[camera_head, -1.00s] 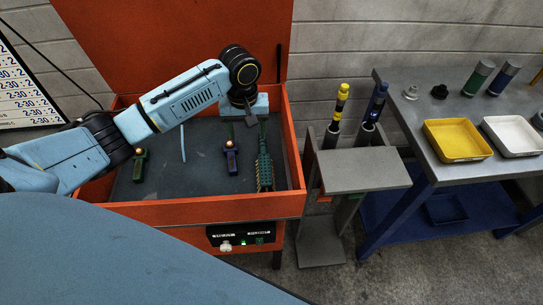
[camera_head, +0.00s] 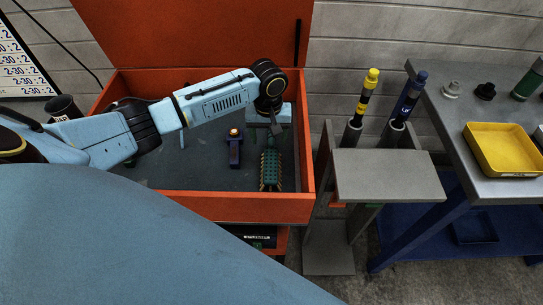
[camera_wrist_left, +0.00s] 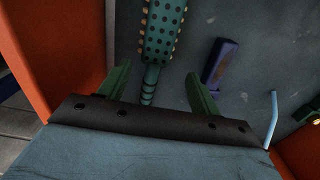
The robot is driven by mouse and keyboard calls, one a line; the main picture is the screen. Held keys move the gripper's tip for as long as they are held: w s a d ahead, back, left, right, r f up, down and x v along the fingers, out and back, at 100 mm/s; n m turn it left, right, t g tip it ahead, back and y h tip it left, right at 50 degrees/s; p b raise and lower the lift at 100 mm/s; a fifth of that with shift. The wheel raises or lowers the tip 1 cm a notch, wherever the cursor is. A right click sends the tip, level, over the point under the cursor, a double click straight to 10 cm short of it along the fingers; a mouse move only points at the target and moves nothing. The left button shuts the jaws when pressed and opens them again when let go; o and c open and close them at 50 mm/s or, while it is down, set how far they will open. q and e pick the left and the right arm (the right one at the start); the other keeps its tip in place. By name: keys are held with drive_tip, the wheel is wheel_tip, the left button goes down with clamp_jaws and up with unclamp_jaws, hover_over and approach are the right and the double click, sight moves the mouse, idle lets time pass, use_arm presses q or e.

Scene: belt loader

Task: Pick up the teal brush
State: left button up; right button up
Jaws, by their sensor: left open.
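The teal brush (camera_head: 270,172) lies in the orange bin, its bristled head toward the bin's front wall. In the left wrist view, the dotted brush head (camera_wrist_left: 160,38) is at the top and its ribbed handle runs down between my finger tips. My left gripper (camera_head: 275,130) is over the handle end of the brush. In the wrist view its two green fingers (camera_wrist_left: 158,72) are spread apart, one each side of the handle, without gripping it. The exact height gap is hard to tell. My right gripper is not in view.
A purple tool with an orange knob (camera_head: 235,150) lies left of the brush. A thin light-blue bent rod (camera_wrist_left: 272,118) lies beyond it. The orange bin (camera_head: 240,207) has raised walls close to the brush. A grey stand (camera_head: 388,178) is to the right.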

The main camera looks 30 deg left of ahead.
sight(271, 150)
use_arm(q)
drive_tip(key=shift+f, duration=0.6)
drive_tip(key=f, duration=0.1)
drive_tip(key=f+b, duration=0.1)
drive_tip(key=f, duration=0.1)
drive_tip(key=d+f, duration=0.1)
drive_tip(key=f, duration=0.1)
drive_tip(key=shift+s, duration=0.1)
drive_tip(key=shift+c, duration=0.4)
drive_tip(key=shift+r, duration=0.1)
drive_tip(key=c, duration=1)
drive_tip(key=shift+c, duration=0.2)
wheel_tip(271, 150, up, 10)
drive_tip(key=shift+p, duration=0.95)
